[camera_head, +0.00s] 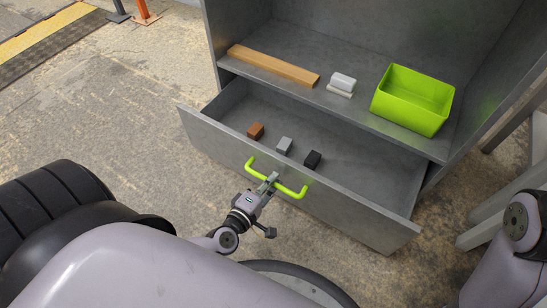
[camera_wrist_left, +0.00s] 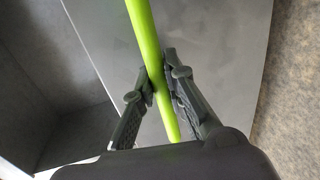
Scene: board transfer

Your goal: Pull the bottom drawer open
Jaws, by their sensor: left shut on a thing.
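The bottom drawer (camera_head: 355,215) is grey and stands pulled out of the grey cabinet, so its inside shows. A bright green bar handle (camera_head: 292,191) is on its front panel. My left gripper (camera_head: 270,181) is shut on the middle of the handle. In the left wrist view the green handle (camera_wrist_left: 146,45) runs between the two dark fingers of my left gripper (camera_wrist_left: 158,85). A brown block (camera_head: 255,131), a light grey block (camera_head: 284,145) and a black block (camera_head: 312,159) lie in the drawer. My right gripper is not in view.
On the shelf above the drawer are a long wooden board (camera_head: 273,65), a white block on a thin piece (camera_head: 342,82) and a green bin (camera_head: 412,99). A light grey frame (camera_head: 500,205) stands at the right. The floor left of the drawer is clear.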

